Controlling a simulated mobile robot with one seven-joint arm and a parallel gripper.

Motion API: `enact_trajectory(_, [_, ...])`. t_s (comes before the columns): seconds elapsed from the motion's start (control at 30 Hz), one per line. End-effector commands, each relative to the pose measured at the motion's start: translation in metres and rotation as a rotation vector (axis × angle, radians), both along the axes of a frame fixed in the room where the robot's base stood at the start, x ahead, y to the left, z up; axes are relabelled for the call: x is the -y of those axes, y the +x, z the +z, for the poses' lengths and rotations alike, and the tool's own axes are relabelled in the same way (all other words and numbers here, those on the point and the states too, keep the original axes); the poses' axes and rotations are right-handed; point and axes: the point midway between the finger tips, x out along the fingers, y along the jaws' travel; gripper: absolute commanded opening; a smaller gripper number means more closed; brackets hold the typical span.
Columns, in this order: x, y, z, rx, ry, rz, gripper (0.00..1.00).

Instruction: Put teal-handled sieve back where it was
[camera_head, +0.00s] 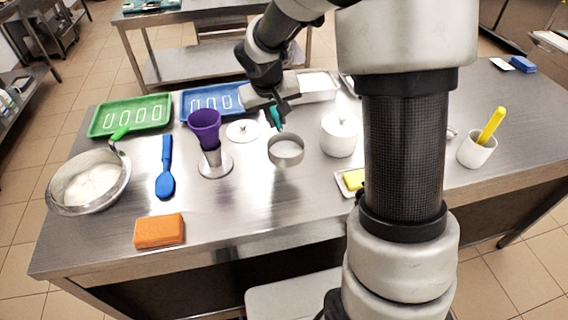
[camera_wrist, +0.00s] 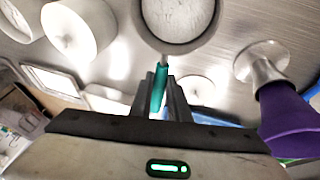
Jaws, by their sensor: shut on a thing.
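The teal-handled sieve (camera_head: 285,151) has a round metal rim and a pale mesh or content inside. My gripper (camera_head: 274,111) is shut on its teal handle, and the sieve's bowl hangs toward the front of the steel table, seemingly above the surface. In the wrist view the teal handle (camera_wrist: 159,88) stands between my two fingers (camera_wrist: 163,95), and the round bowl (camera_wrist: 180,18) is at the top centre. Whether the bowl touches the table is hard to tell.
A purple cup on a metal stand (camera_head: 205,128) is left of the sieve; a white lidded pot (camera_head: 339,135) is right. A white disc lid (camera_head: 242,131), blue tray (camera_head: 212,100) and green tray (camera_head: 130,116) lie behind. An orange sponge (camera_head: 159,231) is front left. Table front centre is clear.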

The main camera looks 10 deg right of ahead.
Motion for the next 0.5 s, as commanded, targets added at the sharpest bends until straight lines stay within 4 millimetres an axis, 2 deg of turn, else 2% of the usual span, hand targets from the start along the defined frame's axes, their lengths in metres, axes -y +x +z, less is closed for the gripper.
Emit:
enact_trajectory(0.1, [-0.001,-0.001,-0.025,-0.005,-0.001,0.003,0.00])
enact_trajectory(0.2, [-0.001,-0.001,-0.038,-0.003,-0.001,0.001,0.00])
enact_trajectory(0.37, [-0.001,-0.001,-0.048,-0.001,0.000,0.001,0.00])
enact_trajectory(0.5, [-0.001,-0.001,-0.069,-0.003,-0.001,0.002,0.00])
